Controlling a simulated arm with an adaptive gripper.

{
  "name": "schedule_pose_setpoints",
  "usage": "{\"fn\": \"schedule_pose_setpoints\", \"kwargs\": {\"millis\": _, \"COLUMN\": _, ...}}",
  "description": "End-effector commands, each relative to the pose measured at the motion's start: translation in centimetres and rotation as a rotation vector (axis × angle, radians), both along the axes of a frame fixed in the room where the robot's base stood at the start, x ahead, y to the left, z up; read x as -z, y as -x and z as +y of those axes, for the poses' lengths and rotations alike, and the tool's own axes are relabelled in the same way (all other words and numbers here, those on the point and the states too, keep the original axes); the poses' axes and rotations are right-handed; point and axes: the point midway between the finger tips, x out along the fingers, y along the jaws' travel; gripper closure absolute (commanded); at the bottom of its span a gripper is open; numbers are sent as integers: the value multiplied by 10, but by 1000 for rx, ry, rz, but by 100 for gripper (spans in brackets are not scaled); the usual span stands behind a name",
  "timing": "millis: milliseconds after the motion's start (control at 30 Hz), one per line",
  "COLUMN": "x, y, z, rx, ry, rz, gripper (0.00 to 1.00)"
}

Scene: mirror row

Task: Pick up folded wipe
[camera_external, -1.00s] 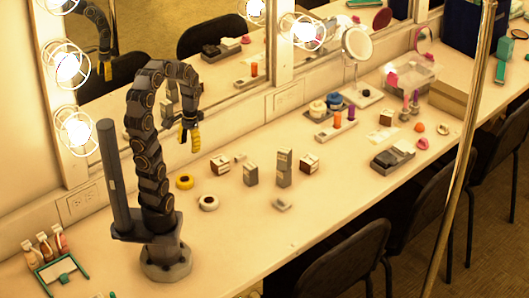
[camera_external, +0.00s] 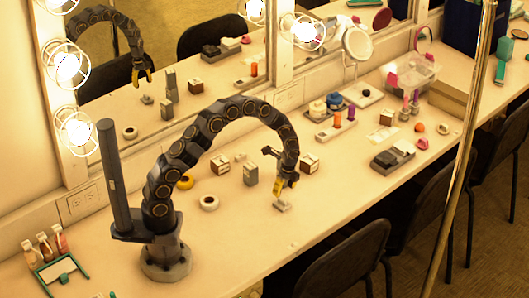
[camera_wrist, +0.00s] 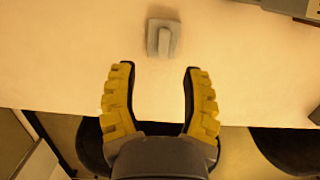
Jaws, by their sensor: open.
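A small grey piece with a raised ridge, which looks like the folded wipe (camera_external: 283,207), lies on the counter near its front edge. In the wrist view the grey wipe (camera_wrist: 164,38) lies ahead of the fingertips, roughly in line with the gap between them. My gripper (camera_external: 281,194) points down close above it in the external view. In the wrist view my gripper (camera_wrist: 160,69) has its two yellow-padded fingers spread, with only bare counter between them. The exact height of the fingertips above the counter is hard to tell.
A grey box (camera_external: 250,174), a brown-and-white cube (camera_external: 309,164) and a white ring (camera_external: 209,202) stand nearby. The grey-and-black case (camera_external: 393,156) lies farther right. Chairs (camera_external: 345,262) stand along the front edge.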

Motion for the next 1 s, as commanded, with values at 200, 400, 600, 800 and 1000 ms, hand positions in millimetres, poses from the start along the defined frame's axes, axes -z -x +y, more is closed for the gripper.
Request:
{"fn": "schedule_pose_setpoints", "kwargs": {"millis": 200, "x": 20, "y": -3, "z": 2, "rx": -3, "ry": 2, "rz": 0, "gripper": 53}}
{"fn": "schedule_pose_setpoints", "kwargs": {"millis": 400, "x": 48, "y": -10, "z": 6, "rx": -4, "ry": -2, "rz": 2, "gripper": 53}}
{"fn": "schedule_pose_setpoints", "kwargs": {"millis": 600, "x": 64, "y": -12, "z": 7, "rx": -5, "ry": 2, "rz": -1, "gripper": 53}}
{"fn": "schedule_pose_setpoints", "kwargs": {"millis": 800, "x": 63, "y": -12, "z": 7, "rx": -5, "ry": 3, "rz": -1, "gripper": 70}}
{"fn": "schedule_pose_setpoints", "kwargs": {"millis": 1000, "x": 63, "y": -12, "z": 7, "rx": -5, "ry": 2, "rz": -1, "gripper": 100}}
